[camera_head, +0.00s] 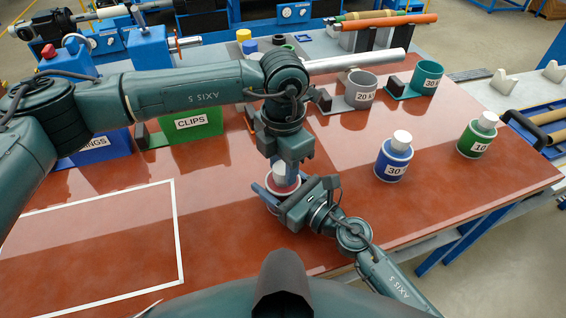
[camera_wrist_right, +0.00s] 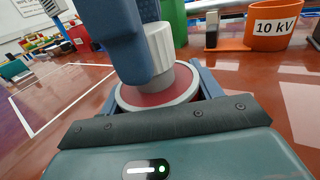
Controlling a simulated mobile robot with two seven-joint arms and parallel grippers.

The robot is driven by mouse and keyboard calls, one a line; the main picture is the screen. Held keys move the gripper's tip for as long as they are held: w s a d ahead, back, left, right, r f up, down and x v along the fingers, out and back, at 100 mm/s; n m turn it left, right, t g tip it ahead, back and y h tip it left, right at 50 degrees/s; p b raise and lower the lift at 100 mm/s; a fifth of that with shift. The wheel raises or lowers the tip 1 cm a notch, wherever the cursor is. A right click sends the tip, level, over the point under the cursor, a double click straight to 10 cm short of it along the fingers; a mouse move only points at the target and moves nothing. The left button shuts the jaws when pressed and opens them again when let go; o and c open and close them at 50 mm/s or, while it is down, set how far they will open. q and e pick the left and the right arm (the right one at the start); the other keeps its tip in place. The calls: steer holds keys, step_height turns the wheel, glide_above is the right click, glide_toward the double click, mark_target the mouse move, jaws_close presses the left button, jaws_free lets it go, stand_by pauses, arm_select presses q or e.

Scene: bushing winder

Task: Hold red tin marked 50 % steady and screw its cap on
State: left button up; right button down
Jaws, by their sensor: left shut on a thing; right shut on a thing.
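The red tin (camera_head: 270,206) stands at the table's front, mostly hidden by my grippers; its marking is not visible. In the right wrist view its red top with a grey rim (camera_wrist_right: 128,97) shows. My right gripper (camera_head: 284,201) is shut on the tin's body, one finger on each side, low and from the front right. The white ribbed cap (camera_wrist_right: 161,47) is upright over the middle of the tin's top; it also shows in the head view (camera_head: 279,171). I cannot tell how far it is threaded. My left gripper (camera_head: 286,178) points down from above, shut on the cap.
A blue tin (camera_head: 393,162) marked 30 and a green tin (camera_head: 477,138) marked 10, both white-capped, stand to the right. Behind are a green CLIPS bin (camera_head: 197,126), a grey 20 kV holder (camera_head: 361,89) and a teal holder (camera_head: 427,77). The white-outlined area (camera_head: 90,245) at left is clear.

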arm_select(q)
steer(key=m, duration=0.4)
steer(key=shift+m, duration=0.4)
steer(key=m, duration=0.8)
steer(key=shift+m, duration=0.4)
steer(key=m, duration=0.4)
steer(key=o, duration=1.2)
steer(key=shift+c, duration=0.2)
step_height(320, 180, up, 12)
